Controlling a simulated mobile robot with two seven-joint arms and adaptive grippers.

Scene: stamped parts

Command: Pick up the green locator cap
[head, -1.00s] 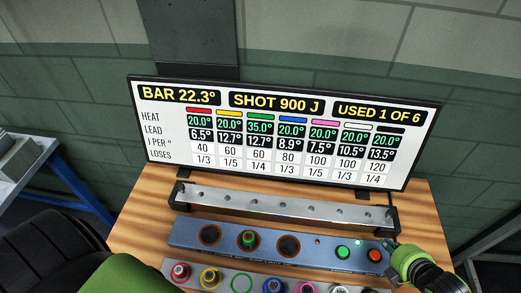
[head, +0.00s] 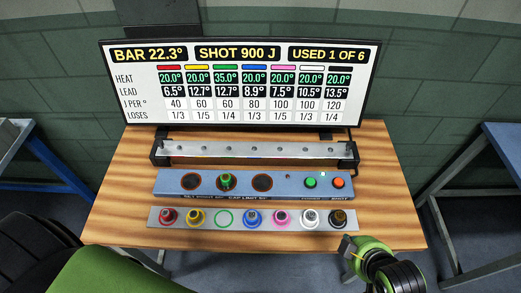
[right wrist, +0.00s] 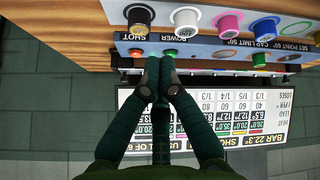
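The green locator cap (head: 225,181) sits upright on the middle round pad of the blue panel, between two bare dark pads. It also shows small in the right wrist view (right wrist: 260,59). Its green ring outline (head: 224,218) on the grey strip in front is empty. My right gripper (head: 348,244) is near the table's front right edge, to the right of and well apart from the green cap. In the right wrist view its two fingers (right wrist: 160,82) are together with nothing seen between them. My left gripper is out of view.
The grey strip (head: 178,228) holds red, yellow, blue, pink, white and black caps. A green button (head: 310,182) and an orange button (head: 338,182) are on the blue panel (head: 285,190). A metal bar (head: 255,149) and a display board (head: 240,85) stand behind. The table's right side is clear.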

